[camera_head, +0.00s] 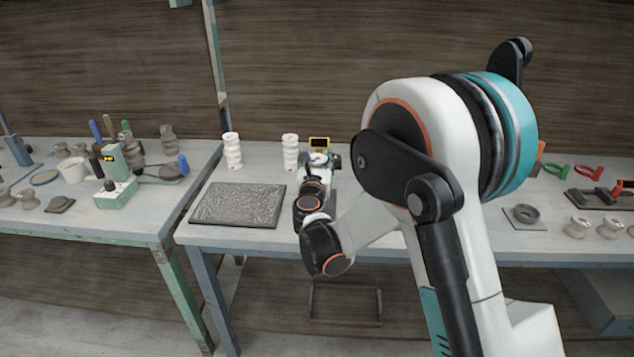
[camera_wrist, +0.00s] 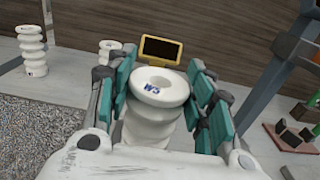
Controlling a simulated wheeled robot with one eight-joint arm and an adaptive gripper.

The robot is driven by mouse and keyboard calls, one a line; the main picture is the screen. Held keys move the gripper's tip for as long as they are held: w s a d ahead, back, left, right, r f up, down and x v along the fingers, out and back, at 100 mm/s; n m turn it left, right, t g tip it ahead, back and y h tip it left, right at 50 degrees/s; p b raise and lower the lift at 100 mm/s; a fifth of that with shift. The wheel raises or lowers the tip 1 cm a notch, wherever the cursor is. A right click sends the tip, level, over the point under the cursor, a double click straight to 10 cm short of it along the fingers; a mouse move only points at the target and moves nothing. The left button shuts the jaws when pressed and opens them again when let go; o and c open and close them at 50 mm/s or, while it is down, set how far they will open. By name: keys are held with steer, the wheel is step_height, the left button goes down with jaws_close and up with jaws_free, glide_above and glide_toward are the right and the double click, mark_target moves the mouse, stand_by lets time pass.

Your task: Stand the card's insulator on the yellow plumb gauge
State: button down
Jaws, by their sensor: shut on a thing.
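My gripper (camera_wrist: 162,82) is shut on a white ribbed insulator (camera_wrist: 158,88), with teal pads on both sides of it. The insulator has a round hole and a blue mark on its top face. It also shows in the head view (camera_head: 318,159). The yellow plumb gauge (camera_wrist: 145,59) shows as a yellow frame around a dark screen, just behind the held insulator. It also shows in the head view (camera_head: 311,143). The lower part of the gauge and the insulator's foot are hidden, so I cannot tell whether they touch. I cannot make out a card.
Two other white ribbed insulators stand on the bench, one at the left (camera_head: 232,152) and one close beside the gauge (camera_head: 290,153). A grey textured mat (camera_head: 238,205) lies at front left. A small tile with a dark ring (camera_head: 524,214) lies at right.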

steer(key=shift+f+b, duration=0.85)
steer(key=shift+f, duration=1.85)
steer(key=shift+f, duration=0.15)
steer(key=c, duration=0.8)
jaws_free()
steer(key=shift+o, duration=0.2)
steer(key=shift+s+r, duration=0.2)
steer(key=s+p, duration=0.2)
steer(key=s, duration=0.9)
steer(key=shift+s+a, duration=0.2)
steer(key=shift+s, duration=0.15)
